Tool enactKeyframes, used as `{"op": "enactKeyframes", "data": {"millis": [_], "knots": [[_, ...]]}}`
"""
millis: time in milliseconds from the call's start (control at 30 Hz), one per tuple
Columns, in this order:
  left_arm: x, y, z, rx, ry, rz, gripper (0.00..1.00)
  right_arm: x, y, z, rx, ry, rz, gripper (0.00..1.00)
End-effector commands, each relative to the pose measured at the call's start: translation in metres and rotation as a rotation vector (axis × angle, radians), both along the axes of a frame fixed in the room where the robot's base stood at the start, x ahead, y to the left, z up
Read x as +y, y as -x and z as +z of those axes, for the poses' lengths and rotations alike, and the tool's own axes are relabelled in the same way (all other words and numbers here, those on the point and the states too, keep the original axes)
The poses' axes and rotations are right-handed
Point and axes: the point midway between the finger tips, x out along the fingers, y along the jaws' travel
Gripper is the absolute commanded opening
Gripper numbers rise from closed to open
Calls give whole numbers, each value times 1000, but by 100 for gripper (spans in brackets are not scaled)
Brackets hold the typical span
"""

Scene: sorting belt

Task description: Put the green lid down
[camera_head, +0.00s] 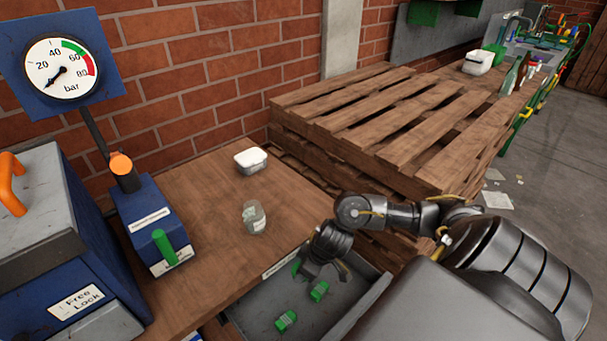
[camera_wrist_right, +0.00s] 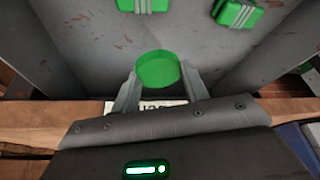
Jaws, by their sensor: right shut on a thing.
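The green lid (camera_wrist_right: 158,70) is round and held between the two fingertips of my right gripper (camera_wrist_right: 160,82). In the head view, my right gripper (camera_head: 307,270) is over the grey bin (camera_head: 252,318) beside the wooden bench, and a bit of the lid (camera_head: 296,269) shows at its left. The lid is over the bin near its labelled bench-side edge; whether it touches anything below is hard to tell. Two green blocks lie in the bin, one near the gripper (camera_head: 319,291) and one farther toward the front (camera_head: 286,321). My left gripper is not in view.
A clear jar (camera_head: 254,218) and a white tub (camera_head: 250,161) stand on the bench (camera_head: 212,205). A blue device with a green lever (camera_head: 150,225) and a pressure gauge (camera_head: 62,68) are at the left. Stacked pallets (camera_head: 375,120) rise behind my right arm.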

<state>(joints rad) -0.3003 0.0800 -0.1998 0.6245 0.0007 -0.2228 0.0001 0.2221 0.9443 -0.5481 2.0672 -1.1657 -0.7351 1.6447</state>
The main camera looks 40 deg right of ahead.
Motion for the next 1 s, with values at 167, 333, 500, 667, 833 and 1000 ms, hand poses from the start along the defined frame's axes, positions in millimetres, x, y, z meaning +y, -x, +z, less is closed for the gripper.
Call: {"op": "enactKeyframes", "data": {"millis": [167,333,500,667,833,1000], "knots": [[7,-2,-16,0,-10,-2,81,-2,-3,-31,3,-2,-3,13],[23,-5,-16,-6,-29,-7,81,-2,-4,-37,0,-2,-1,13],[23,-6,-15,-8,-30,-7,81,-2,-4,-36,0,0,-1,13],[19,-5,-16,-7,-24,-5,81,-2,-4,-40,1,-1,-1,13],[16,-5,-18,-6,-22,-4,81,-2,-3,-45,2,0,-2,13],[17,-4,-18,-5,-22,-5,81,-2,-4,-49,0,0,-1,13]]}}
